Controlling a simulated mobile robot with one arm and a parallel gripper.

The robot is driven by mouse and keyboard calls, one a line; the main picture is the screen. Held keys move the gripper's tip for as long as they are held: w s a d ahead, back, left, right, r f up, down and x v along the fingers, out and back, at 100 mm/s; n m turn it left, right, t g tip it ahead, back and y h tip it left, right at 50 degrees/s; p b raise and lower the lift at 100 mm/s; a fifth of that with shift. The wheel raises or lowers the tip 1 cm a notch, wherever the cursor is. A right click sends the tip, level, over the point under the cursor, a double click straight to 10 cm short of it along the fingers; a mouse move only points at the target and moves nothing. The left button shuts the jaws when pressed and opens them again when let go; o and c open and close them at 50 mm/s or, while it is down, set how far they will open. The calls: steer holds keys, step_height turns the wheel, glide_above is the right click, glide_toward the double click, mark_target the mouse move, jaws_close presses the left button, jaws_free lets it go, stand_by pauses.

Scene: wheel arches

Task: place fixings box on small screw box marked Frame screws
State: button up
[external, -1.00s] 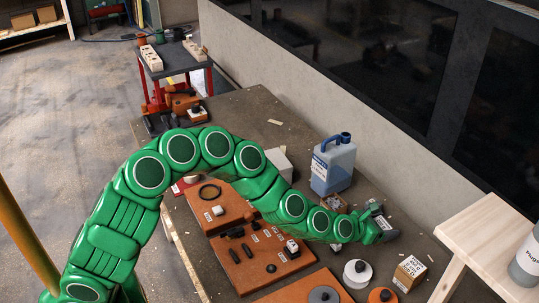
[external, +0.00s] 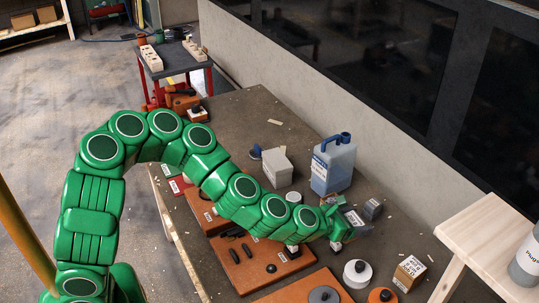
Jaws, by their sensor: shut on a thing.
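My gripper (external: 343,222) is at the far end of my green arm, over the right part of the bench. It is shut on a small dark grey box with a pale label (external: 357,222), which I take to be the fixings box. The label is too small to read. A cardboard box with dark print (external: 410,271) stands to the lower right, apart from the gripper. A small pale and brown item (external: 337,246) shows just below the gripper, partly covered. I cannot tell which box is marked Frame screws.
A blue jug (external: 333,165) stands behind the gripper, with a white box (external: 277,168) to its left. A small grey block (external: 373,208) is close behind the held box. Orange-brown boards (external: 262,275) lie in front. A white round container (external: 357,273) stands nearby.

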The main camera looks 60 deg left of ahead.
steer(key=s+a+r+n+g+y, duration=0.25)
steer(key=a+r+n+y, duration=0.2)
steer(key=a, duration=0.35)
steer(key=s+a+r+n+g+y, duration=0.2)
steer(key=s+a+r+n+y, duration=0.15)
steer(key=a+n+y, duration=0.35)
steer(key=shift+m+t+h, duration=0.25)
steer(key=shift+m+h, duration=0.2)
steer(key=shift+m, duration=0.4)
steer(key=w+f, duration=0.2)
steer(key=w, duration=0.1)
steer(key=w+a+f, duration=0.1)
steer(key=w+f, duration=0.2)
steer(key=w, duration=0.1)
steer(key=w+a+f, duration=0.1)
steer(key=w+f, duration=0.2)
steer(key=w, duration=0.1)
steer(key=shift+w, duration=0.15)
steer(key=shift+w+a+f, duration=0.1)
steer(key=shift+w+f, duration=0.9)
steer(key=shift+f, duration=1.7)
steer(key=o, duration=1.2)
steer(key=shift+f, duration=0.1)
